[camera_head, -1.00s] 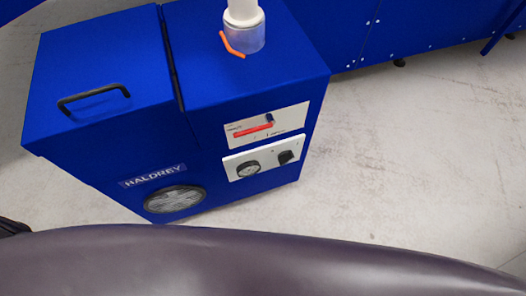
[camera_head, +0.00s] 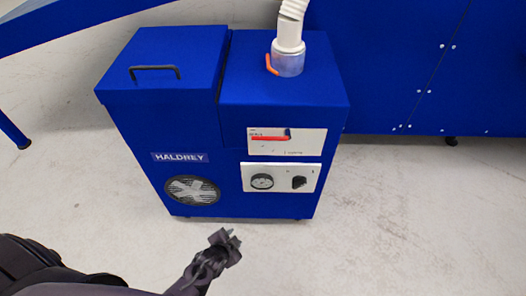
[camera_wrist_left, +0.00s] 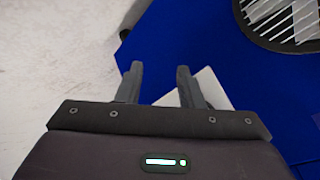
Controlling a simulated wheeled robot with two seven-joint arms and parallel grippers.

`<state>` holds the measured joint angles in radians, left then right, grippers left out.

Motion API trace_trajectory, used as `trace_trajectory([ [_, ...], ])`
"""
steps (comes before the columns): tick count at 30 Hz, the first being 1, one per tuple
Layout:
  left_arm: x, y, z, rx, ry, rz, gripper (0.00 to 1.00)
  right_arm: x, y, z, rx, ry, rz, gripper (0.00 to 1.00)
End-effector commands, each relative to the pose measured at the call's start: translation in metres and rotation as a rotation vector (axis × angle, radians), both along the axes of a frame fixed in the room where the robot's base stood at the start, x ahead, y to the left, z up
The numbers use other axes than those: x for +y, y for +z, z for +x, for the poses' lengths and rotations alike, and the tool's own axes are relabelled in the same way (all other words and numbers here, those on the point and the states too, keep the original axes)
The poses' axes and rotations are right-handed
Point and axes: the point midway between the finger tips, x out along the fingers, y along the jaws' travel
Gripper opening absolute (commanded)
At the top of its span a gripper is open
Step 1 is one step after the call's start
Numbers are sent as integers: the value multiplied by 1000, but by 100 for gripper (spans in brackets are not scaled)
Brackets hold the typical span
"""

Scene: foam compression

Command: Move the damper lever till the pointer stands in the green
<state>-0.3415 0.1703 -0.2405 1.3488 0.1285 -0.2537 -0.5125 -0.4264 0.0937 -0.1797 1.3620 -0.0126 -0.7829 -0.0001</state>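The damper lever (camera_head: 272,64) is a small orange handle on the grey collar (camera_head: 288,62) under the white hose, on top of the blue HALDREY machine. A white panel (camera_head: 311,142) on the front carries a red bar and a dark marker. A round dial (camera_head: 262,181) sits on the lower panel; its pointer and any green zone are too small to make out. My left gripper (camera_head: 230,238) is low in front of the machine, well away from the lever. In the left wrist view its fingers (camera_wrist_left: 158,70) are apart with nothing held. My right gripper is out of view.
A black knob (camera_head: 299,182) is beside the dial, and a round fan grille (camera_head: 192,190) is to the left. A black handle (camera_head: 154,70) is on the lid. A larger blue cabinet (camera_head: 400,70) stands behind. The floor (camera_head: 400,220) at right is clear.

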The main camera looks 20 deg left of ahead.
Motion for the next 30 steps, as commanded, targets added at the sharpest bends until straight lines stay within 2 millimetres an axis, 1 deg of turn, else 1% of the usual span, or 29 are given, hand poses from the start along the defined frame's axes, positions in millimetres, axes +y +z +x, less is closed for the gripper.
trace_trajectory([
  [1,-1,13,16,-67,-44,36,34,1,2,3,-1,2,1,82],
  [5,-4,57,54,-256,-160,160,34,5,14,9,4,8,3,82],
  [6,-6,74,65,-320,-196,207,34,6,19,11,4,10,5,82],
  [8,-8,102,82,-426,-247,289,34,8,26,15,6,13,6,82],
  [9,-11,122,92,-502,-280,348,34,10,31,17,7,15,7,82],
  [10,-13,138,99,-559,-302,396,34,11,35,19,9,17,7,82],
  [11,-15,155,105,-618,-324,447,34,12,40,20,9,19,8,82],
  [12,-17,177,112,-694,-347,519,34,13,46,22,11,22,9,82],
  [15,-25,229,121,-866,-383,689,34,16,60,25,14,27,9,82],
  [18,-29,261,123,-963,-389,799,34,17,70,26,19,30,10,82],
  [21,-31,274,127,-999,-389,842,34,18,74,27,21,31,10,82],
  [23,-31,276,132,-1003,-387,848,34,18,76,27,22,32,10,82],
  [30,-35,282,170,-1000,-387,845,34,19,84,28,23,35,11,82],
])
